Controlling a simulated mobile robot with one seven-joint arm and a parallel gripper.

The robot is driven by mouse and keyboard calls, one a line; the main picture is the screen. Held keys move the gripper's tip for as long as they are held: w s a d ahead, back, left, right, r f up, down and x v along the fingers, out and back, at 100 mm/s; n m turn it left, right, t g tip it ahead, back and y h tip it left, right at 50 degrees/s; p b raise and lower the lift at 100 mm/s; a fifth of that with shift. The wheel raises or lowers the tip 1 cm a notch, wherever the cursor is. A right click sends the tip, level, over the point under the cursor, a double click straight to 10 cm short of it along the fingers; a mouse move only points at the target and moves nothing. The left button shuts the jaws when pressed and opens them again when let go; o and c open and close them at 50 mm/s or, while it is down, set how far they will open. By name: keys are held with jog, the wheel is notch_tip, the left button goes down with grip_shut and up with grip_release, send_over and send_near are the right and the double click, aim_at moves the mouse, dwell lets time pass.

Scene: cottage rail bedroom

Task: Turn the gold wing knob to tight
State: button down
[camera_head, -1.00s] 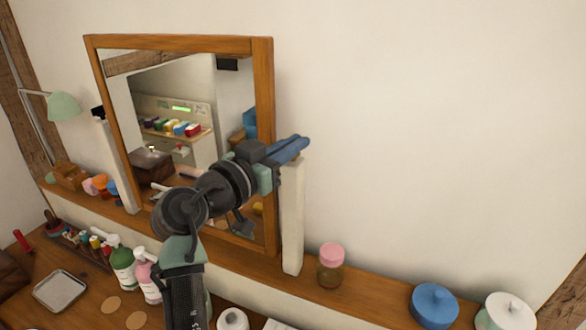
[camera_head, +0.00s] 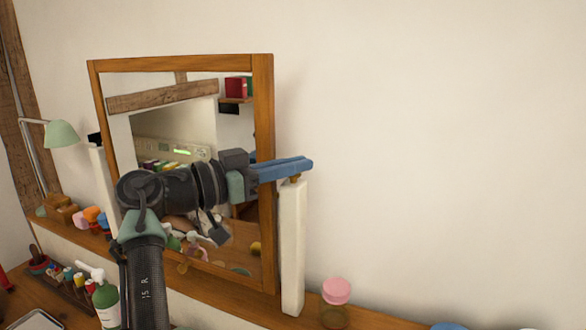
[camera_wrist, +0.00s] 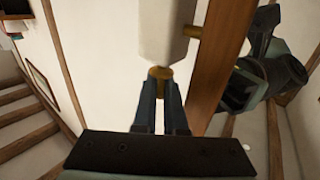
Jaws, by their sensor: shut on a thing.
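The gold wing knob (camera_wrist: 160,73) sits at the end of the white mirror post (camera_wrist: 163,35) in the wrist view. My gripper (camera_wrist: 160,88) has its two blue fingers shut on the knob. In the head view my gripper (camera_head: 300,165) reaches across the right side of the mirror frame to the top of the right white post (camera_head: 292,245). Only a small bit of gold shows there under the fingertips. The wood-framed mirror (camera_head: 264,120) stands between two white posts. The knob's wings are mostly hidden by the fingers.
A pink-lidded jar (camera_head: 336,291) stands on the wooden shelf right of the post. A green lamp (camera_head: 61,134), a green pump bottle (camera_head: 105,300) and small items are at the left. The wall to the right is bare.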

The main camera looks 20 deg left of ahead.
jog(key=c, duration=1.1)
grip_release()
jog(key=shift+o, duration=0.6)
jog(key=shift+s, duration=0.1)
jog(key=shift+r, duration=0.15)
jog(key=shift+n+t+y+p, duration=0.3)
jog(key=shift+p, duration=0.15)
jog(key=n+y+p, duration=0.1)
jog(key=p, duration=0.1)
jog(key=n+t+y+p, duration=0.1)
jog(key=y+p, duration=0.1)
jog(key=shift+r+t, duration=0.2)
jog(key=shift+t, duration=0.1)
jog(key=n+t+y+p, duration=0.1)
jog(key=n+y+p, duration=0.1)
jog(key=y+p, duration=0.2)
jog(key=shift+n+p, duration=0.4)
jog(key=shift+p, duration=0.5)
jog(key=n+y+p, duration=0.1)
jog(key=y+p, duration=0.1)
jog(key=p, duration=0.2)
jog(key=shift+n+t+p, duration=0.3)
